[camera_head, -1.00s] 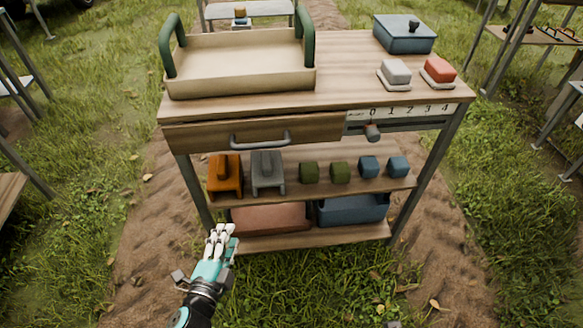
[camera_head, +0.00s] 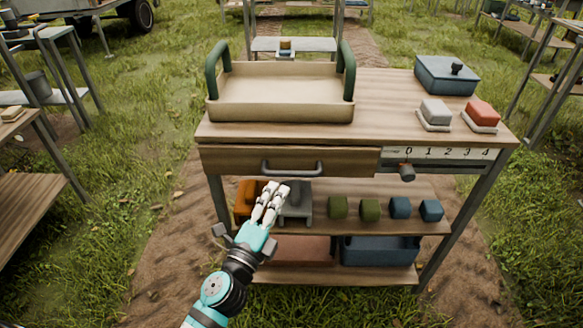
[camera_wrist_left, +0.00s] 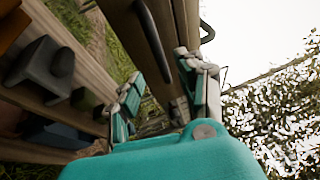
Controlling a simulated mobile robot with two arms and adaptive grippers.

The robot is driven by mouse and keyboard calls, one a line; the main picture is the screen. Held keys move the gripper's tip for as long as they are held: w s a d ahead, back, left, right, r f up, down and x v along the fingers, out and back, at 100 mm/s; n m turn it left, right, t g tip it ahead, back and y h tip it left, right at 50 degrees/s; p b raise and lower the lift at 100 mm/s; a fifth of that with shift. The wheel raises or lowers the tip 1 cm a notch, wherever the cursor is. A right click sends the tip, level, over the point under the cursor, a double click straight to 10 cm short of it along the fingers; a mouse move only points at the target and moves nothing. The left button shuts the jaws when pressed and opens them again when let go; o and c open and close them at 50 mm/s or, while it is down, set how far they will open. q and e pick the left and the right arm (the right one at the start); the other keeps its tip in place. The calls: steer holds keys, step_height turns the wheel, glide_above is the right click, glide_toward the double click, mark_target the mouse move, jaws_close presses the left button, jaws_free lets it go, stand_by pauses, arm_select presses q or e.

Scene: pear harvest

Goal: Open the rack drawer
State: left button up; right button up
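The rack drawer (camera_head: 228,160) has a wooden front under the left part of the rack's top and looks shut. Its grey bar handle (camera_head: 295,174) runs across the front. My left gripper (camera_head: 270,203) is just below and in front of the handle, fingers pointing up toward it. My right gripper is out of view.
A beige tray (camera_head: 280,113) with green handles stands on top, beside a blue lidded box (camera_head: 440,77) and two brushes or blocks. A knob (camera_head: 407,173) sits on the numbered scale at right. Lower shelves hold several small blocks, and a blue bin (camera_head: 380,252).

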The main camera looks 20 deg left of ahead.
mark_target(291, 174)
arm_select(q)
steer(key=p+x, duration=0.1)
steer(key=x, duration=0.7)
steer(key=shift+w, duration=0.15)
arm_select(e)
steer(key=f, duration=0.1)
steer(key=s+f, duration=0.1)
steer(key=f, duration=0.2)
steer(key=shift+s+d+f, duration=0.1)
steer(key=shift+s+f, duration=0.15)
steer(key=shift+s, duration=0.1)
arm_select(q)
jaws_close()
